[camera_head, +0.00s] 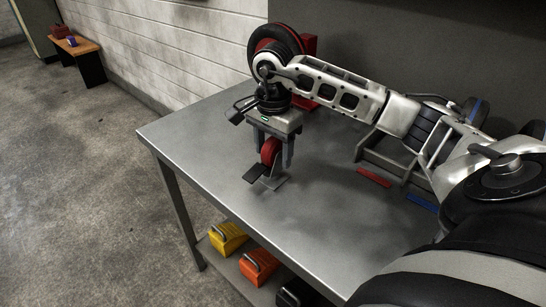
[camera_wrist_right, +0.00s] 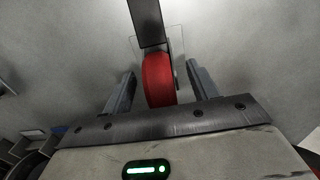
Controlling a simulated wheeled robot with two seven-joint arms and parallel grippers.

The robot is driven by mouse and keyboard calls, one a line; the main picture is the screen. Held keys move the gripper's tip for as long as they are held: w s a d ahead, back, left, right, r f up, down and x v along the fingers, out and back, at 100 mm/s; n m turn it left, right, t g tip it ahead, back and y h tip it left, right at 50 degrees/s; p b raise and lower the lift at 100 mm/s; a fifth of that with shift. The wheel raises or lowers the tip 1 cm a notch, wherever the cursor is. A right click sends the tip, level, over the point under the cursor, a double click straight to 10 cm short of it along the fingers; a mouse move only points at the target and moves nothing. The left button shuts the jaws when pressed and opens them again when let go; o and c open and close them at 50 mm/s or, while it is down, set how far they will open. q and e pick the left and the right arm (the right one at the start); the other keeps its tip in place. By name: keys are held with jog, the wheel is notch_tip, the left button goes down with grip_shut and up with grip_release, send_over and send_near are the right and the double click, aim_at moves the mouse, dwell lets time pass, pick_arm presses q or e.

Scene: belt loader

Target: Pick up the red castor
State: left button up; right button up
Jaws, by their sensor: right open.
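The red castor (camera_head: 270,151) stands on the grey metal table, with a dark tab and a plate at its foot. My right gripper (camera_head: 271,160) is above it, pointing down, with its open fingers on either side of the red wheel. In the right wrist view the red castor (camera_wrist_right: 158,80) lies between the two fingers (camera_wrist_right: 160,84), with a visible gap on each side. The fingers do not appear closed on it. My left gripper is not in view.
The metal table (camera_head: 215,150) has clear room at its left and front. A red strip (camera_head: 374,177) and a blue strip (camera_head: 421,202) lie by a grey rack at right. Yellow (camera_head: 228,238) and orange (camera_head: 259,266) blocks with handles sit on a lower shelf.

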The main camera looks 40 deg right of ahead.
jog(key=shift+f, duration=0.8)
jog(key=c, duration=1.2)
grip_shut()
jog(key=shift+w+r, duration=0.1)
jog(key=shift+r, duration=0.05)
